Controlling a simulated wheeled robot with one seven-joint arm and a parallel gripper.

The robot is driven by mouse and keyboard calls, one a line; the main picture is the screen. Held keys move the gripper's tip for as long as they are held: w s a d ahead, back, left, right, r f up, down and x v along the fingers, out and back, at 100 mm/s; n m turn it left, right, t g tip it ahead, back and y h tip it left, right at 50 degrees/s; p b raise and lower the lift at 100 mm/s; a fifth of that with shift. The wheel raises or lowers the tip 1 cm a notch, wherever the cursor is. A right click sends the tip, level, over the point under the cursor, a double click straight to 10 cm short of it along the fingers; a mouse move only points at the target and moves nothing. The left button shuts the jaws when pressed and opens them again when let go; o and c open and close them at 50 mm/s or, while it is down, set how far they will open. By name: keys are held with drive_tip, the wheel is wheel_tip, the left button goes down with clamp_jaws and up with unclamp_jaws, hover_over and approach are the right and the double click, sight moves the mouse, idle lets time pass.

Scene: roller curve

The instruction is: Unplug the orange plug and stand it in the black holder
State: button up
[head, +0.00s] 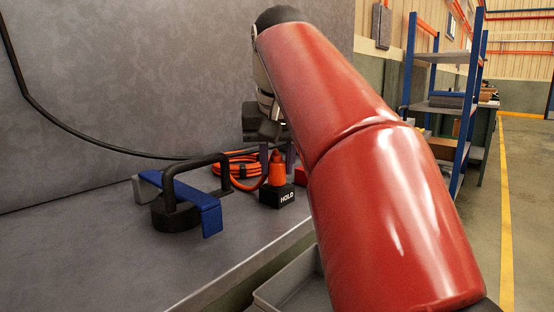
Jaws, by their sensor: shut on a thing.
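The orange plug (277,172) is upright at the black holder (284,197), which has the word HOLD on its front. The plug's lower end meets the holder's top in this view; how deep it sits is hard to tell. My gripper (277,155) points down from above, with its dark fingers on both sides of the plug's top, shut on it. An orange cable (246,184) loops from the plug to a coil (233,166) behind and to the left. My red arm covers the area to the right.
A black handled tool with a blue bar (208,214) lies on the grey bench (120,270) left of the holder. A red block (300,176) is partly hidden behind my arm. A black cable (75,127) hangs along the wall. A grey tray (268,299) sits below the bench's front edge.

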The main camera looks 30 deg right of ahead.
drive_tip(key=shift+f, duration=0.2)
drive_tip(key=o, duration=1)
drive_tip(key=shift+o, duration=0.2)
drive_tip(key=p+v, duration=0.2)
drive_tip(key=v, duration=0.5)
drive_tip(key=shift+r+p, duration=0.3)
drive_tip(key=shift+r, duration=0.1)
drive_tip(key=shift+s, duration=0.15)
